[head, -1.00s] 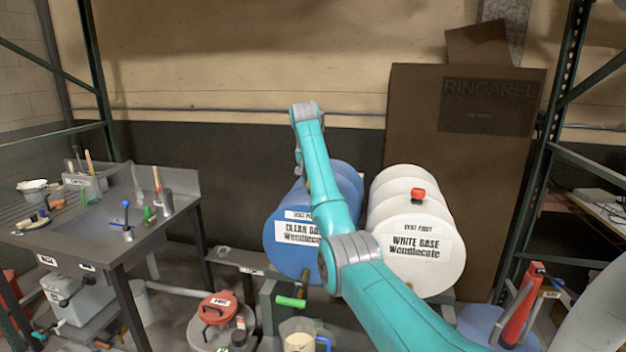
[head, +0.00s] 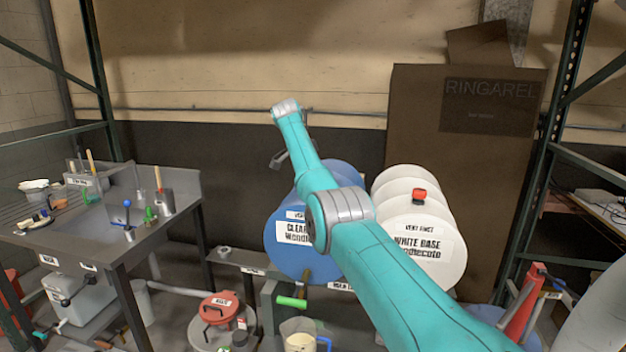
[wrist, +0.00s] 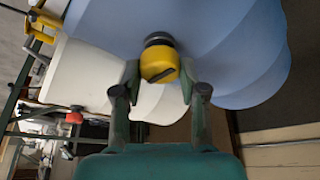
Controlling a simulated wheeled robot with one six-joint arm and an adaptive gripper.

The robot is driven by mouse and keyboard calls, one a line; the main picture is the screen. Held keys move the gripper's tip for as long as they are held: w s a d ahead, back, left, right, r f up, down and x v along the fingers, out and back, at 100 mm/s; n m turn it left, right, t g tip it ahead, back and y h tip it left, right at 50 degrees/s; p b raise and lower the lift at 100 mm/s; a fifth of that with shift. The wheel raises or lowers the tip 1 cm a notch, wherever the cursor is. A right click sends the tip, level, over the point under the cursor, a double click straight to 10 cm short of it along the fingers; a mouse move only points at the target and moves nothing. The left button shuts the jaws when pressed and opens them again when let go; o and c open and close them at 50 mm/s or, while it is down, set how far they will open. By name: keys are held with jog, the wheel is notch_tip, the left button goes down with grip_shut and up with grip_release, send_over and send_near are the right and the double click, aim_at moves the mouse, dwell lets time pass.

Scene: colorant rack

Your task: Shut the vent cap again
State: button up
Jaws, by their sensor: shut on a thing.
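The yellow vent cap (wrist: 158,63) sits on a black neck (wrist: 158,40) on the curved side of the blue drum (wrist: 215,40). The blue drum also shows in the head view (head: 292,262), labelled clear base, partly behind my arm. My gripper (wrist: 159,75) has one finger on each side of the cap in the wrist view and is shut on it. A dark slot shows on the cap's face. I cannot tell how far the cap is turned. In the head view my gripper (head: 280,158) is small, and the cap is hidden.
A white drum (head: 425,262) with a red cap (head: 419,195) lies right of the blue one. A dark grey workbench (head: 110,235) with tools stands at left. A red-lidded container (head: 219,308) and a green-handled tap (head: 292,301) are low in front.

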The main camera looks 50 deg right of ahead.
jog(key=shift+f, duration=0.1)
dwell(0.6)
jog(key=o, duration=1.1)
jog(key=shift+o, duration=0.2)
jog(key=v, duration=0.7)
jog(key=shift+r, duration=0.25)
jog(key=shift+w+a, duration=0.1)
